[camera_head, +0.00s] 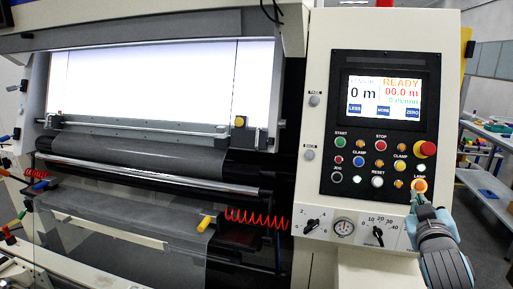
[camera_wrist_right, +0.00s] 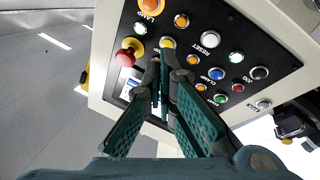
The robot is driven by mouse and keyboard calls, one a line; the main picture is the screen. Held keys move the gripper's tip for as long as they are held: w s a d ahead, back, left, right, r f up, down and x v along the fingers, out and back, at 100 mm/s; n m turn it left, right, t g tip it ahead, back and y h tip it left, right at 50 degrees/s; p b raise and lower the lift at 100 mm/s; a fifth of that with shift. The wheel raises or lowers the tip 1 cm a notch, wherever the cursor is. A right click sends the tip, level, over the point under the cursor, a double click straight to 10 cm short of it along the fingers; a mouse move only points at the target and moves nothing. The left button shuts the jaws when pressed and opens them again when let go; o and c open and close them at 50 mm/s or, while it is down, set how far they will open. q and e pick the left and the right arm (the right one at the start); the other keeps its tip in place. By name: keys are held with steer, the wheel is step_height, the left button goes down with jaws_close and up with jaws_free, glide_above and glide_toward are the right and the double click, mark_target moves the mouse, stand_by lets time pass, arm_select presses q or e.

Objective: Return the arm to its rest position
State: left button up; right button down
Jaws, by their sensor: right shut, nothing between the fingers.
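My right gripper (camera_head: 419,196) is at the lower right of the control panel in the head view, its fingertips just below the lit orange LAMP button (camera_head: 420,184). It is shut and empty. In the right wrist view the closed fingertips (camera_wrist_right: 163,64) point at the panel, below a yellow button (camera_wrist_right: 167,43) and right of the red emergency stop (camera_wrist_right: 130,50). The LAMP button (camera_wrist_right: 151,6) also shows at the top of that view. Whether the fingertips touch the panel, I cannot tell. My left gripper is not in view.
The black control panel (camera_head: 335,130) has a screen (camera_head: 384,94) reading READY, with several buttons and dials. Left of it stands the machine with a bright backlit panel (camera_head: 150,80) and a roller (camera_head: 150,172). A shelf with small coloured items (camera_head: 490,128) is at the right.

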steer(key=s+a+f+g+y, duration=0.1)
steer(key=s+a+f+g, duration=0.2)
steer(key=f, duration=0.5)
steer(key=s+a+f+g+y, duration=0.1)
steer(key=s+a+f+y, duration=0.15)
steer(key=s+f, duration=0.45)
steer(key=s+a+f+g+y, duration=0.1)
steer(key=s+a+f+g, duration=0.15)
steer(key=f, duration=0.75)
steer(key=s+a+f+g+y, duration=0.1)
steer(key=s+a+f+g, duration=0.2)
steer(key=s, duration=0.4)
steer(key=s+a+f+g, duration=0.1)
steer(key=s+a+f, duration=0.1)
steer(key=s+f, duration=0.35)
steer(key=s+a+f+g+y, duration=0.1)
steer(key=s+a+f+g, duration=0.15)
steer(key=s, duration=0.65)
step_height(320, 180, down, 19)
steer(key=s+d, duration=0.1)
steer(key=s, duration=0.1)
steer(key=s+d+f+g, duration=0.1)
steer(key=s+f+g, duration=0.1)
steer(key=s+f, duration=1.1)
steer(key=shift+s+f, duration=0.3)
steer(key=shift+s, duration=0.4)
